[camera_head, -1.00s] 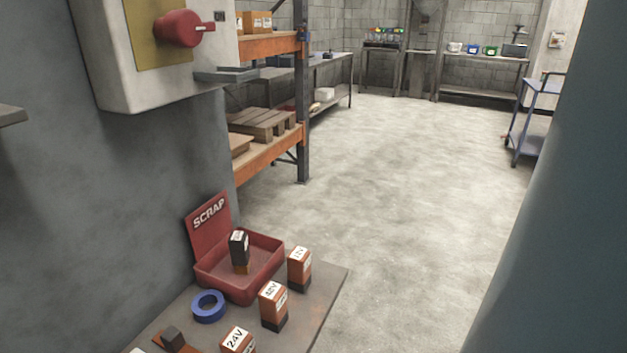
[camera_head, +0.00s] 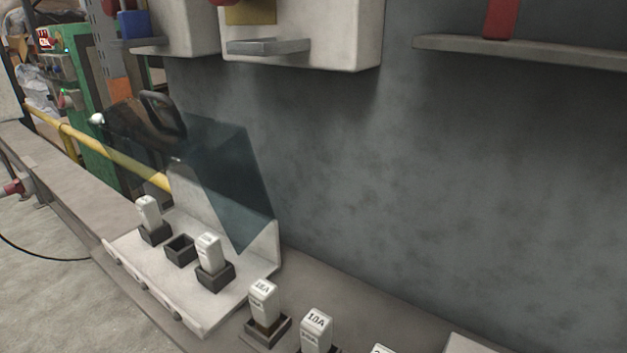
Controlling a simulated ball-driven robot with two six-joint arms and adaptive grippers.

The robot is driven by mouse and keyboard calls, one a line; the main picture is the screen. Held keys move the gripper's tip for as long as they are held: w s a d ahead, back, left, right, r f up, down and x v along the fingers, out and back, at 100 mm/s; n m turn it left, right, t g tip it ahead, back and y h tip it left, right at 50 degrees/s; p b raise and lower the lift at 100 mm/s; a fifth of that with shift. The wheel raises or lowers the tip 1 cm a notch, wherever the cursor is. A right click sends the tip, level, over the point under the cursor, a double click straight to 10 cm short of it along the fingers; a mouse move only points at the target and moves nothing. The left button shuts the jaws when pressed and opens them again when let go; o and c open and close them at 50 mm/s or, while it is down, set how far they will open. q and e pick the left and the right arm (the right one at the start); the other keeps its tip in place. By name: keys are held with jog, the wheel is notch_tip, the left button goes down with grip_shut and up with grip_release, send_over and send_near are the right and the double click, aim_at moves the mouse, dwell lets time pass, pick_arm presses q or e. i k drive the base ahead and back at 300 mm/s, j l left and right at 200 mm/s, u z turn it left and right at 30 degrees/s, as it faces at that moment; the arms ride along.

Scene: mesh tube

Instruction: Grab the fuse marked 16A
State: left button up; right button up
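Several white fuses stand upright in dark square holders. One fuse (camera_head: 263,296), low in the middle of the head view, has a small label on top that looks like 16A, though the print is hard to read. The fuse (camera_head: 317,327) to its right reads 10A. Two more fuses, one farther left (camera_head: 149,211) and one nearer (camera_head: 210,251), stand on a pale panel; their labels are too small to read. An empty holder (camera_head: 180,249) sits between them. Another fuse top is cut off at the bottom edge. Neither gripper is in view.
The pale panel (camera_head: 150,262) rests on a grey ledge. A dark tinted see-through shield (camera_head: 225,175) stands behind its fuses. A grey wall (camera_head: 450,170) rises behind, with boxes and a shelf (camera_head: 550,52) above. A yellow rail (camera_head: 110,153) runs at left.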

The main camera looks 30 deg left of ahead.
aim_at(264, 296)
jog(key=j+u, duration=0.15)
jog(key=u, duration=0.3)
jog(key=j+u, duration=0.15)
jog(key=u, duration=0.3)
jog(key=k+j+u, duration=0.15)
jog(key=k+j, duration=0.35)
jog(key=k, duration=0.1)
